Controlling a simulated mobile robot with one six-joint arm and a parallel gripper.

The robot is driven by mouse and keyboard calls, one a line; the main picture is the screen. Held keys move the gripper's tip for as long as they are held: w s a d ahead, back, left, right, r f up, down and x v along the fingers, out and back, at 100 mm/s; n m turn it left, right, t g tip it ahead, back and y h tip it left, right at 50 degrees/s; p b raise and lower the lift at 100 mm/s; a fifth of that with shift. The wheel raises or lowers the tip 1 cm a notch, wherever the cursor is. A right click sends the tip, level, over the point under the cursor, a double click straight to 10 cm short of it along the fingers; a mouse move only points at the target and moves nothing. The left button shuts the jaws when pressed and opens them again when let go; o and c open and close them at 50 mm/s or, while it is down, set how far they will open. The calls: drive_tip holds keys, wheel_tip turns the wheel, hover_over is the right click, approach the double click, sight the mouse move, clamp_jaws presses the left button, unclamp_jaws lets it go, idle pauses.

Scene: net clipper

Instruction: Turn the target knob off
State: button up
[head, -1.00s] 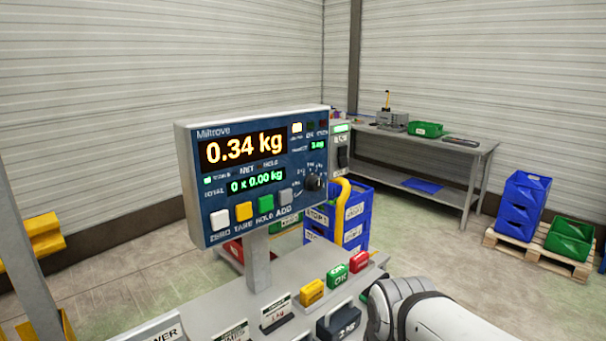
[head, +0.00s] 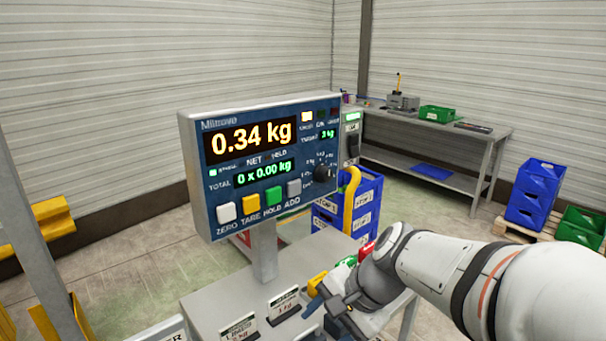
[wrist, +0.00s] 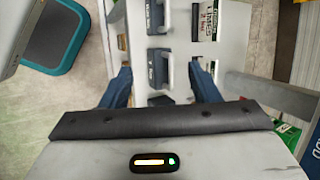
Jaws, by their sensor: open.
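The scale's display panel (head: 262,165) stands on a post and reads 0.34 kg. A dark round knob (head: 324,173) is at the lower right of its face, with small markings around it. I cannot read its setting. A row of square buttons, white, yellow, green and grey, runs along the panel's lower edge. My gripper (head: 325,303) is below and in front of the panel, apart from the knob. In the wrist view my gripper (wrist: 162,82) shows two dark blue fingers spread wide with nothing held. The knob is not recognisable in the wrist view.
Below the gripper, the bench (head: 215,308) carries label cards (head: 284,303) and dark handled weights (wrist: 158,68). Blue crates (head: 360,205) stand behind the panel. A grey workbench (head: 430,160) is at the back right. A yellow-barred post is at left.

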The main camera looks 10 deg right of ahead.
drive_tip(key=w+a+r+m+t+y, duration=0.1)
drive_tip(key=w+r+m+y, duration=0.2)
drive_tip(key=w+m, duration=0.25)
drive_tip(key=m+t+y+p, duration=0.1)
drive_tip(key=m+t+p, duration=0.2)
drive_tip(key=m+t, duration=1.3)
approach(329, 176)
wheel_tip(329, 176, up, 3)
drive_tip(key=w+m+g, duration=0.2)
drive_tip(key=m+g, duration=0.2)
drive_tip(key=p+x, duration=0.1)
drive_tip(key=x, duration=0.6)
drive_tip(key=shift+a+f, duration=0.1)
drive_tip(key=shift+c, duration=0.5)
drive_tip(key=c, duration=0.9)
